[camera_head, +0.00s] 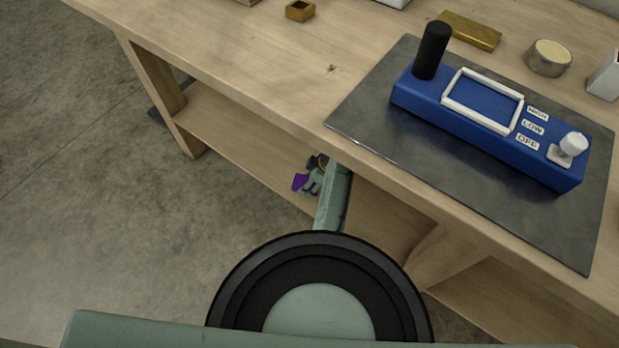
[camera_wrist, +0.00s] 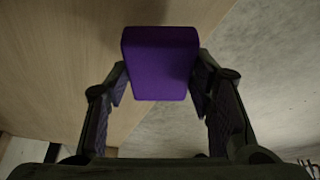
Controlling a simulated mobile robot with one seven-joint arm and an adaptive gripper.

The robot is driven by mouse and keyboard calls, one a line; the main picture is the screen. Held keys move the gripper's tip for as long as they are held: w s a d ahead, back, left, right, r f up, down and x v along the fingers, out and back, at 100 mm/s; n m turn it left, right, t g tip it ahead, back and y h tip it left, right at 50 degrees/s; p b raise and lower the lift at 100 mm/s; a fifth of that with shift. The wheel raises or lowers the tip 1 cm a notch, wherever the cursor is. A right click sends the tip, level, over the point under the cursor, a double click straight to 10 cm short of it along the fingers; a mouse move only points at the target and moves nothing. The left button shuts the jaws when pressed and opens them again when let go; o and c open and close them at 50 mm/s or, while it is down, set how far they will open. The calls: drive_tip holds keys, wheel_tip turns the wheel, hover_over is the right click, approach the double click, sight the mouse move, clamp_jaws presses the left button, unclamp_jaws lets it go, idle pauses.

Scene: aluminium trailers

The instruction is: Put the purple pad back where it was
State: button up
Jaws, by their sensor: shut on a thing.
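The purple pad (camera_wrist: 160,65) is a small block with rounded edges. In the wrist view it sits between the two fingertips of my gripper (camera_wrist: 161,85), which is shut on it. In the head view the purple pad (camera_head: 299,182) shows as a small patch beside my gripper (camera_head: 309,184), low at the front edge of the bench and in front of its lower shelf. My arm hides part of the gripper there. I cannot tell whether the pad touches the shelf.
The wooden bench top (camera_head: 245,60) holds a dark mat (camera_head: 375,120) with a blue control box (camera_head: 480,125) that has a black cylinder (camera_head: 432,50) at one end. A small brass box (camera_head: 300,10), a brass block (camera_head: 469,30) and a round tin (camera_head: 549,57) stand behind. The floor (camera_head: 90,200) at left is clear.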

drive_tip(key=w, duration=0.3)
drive_tip(key=shift+a+f, duration=0.1)
drive_tip(key=shift+f, duration=1.8)
drive_tip(key=shift+f, duration=0.2)
drive_tip(key=o, duration=1.1)
drive_tip(key=shift+r+p, duration=0.25)
drive_tip(key=shift+p, duration=0.1)
drive_tip(key=b+v, duration=0.1)
drive_tip(key=v, duration=1.1)
